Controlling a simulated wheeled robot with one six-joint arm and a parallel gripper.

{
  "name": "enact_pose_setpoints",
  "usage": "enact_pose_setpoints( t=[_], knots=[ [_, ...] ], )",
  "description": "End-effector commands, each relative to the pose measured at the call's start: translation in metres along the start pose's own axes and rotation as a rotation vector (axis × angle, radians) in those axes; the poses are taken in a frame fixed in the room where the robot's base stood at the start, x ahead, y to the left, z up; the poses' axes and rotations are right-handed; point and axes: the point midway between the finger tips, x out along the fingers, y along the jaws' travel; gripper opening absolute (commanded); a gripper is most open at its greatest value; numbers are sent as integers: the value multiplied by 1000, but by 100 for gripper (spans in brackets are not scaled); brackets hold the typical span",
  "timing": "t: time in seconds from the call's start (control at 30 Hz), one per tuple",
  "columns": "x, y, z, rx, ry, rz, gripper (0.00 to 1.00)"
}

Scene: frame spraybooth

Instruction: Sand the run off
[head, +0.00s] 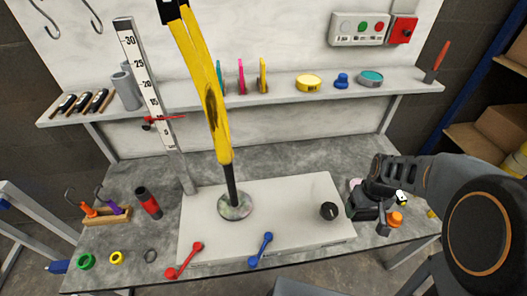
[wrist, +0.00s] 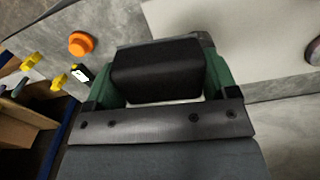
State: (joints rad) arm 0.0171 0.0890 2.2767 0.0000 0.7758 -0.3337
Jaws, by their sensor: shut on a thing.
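A yellow painted frame part (head: 197,65) stands on a dark post with a round speckled base (head: 235,206). A dark brownish patch, seemingly the run (head: 211,103), marks the middle of its yellow tube. My gripper (head: 378,208) is at the right end of the bench, well to the right of the frame part and apart from it. In the wrist view its green-sided fingers (wrist: 160,78) are shut on a black block (wrist: 157,70) with a pale lower edge, probably a sanding block. The block's working face is hidden.
A pale board (head: 290,205) on the bench carries a black knob (head: 329,211). A tall scale (head: 145,85) stands left of the frame part. The shelf (head: 190,98) behind holds discs and tins. Red (head: 184,261) and blue (head: 261,250) tools lie at the front.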

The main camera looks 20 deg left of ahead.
Motion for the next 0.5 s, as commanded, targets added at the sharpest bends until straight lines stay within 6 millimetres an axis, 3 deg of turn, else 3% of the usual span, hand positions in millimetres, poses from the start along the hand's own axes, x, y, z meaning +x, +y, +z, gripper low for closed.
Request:
enact_pose_setpoints(
  t=[0.03, 0.5],
  knots=[
    [-32, 1, -5, 17, -5, -2, 61],
    [-121, 10, -44, 205, -5, -1, 61]
  ],
)
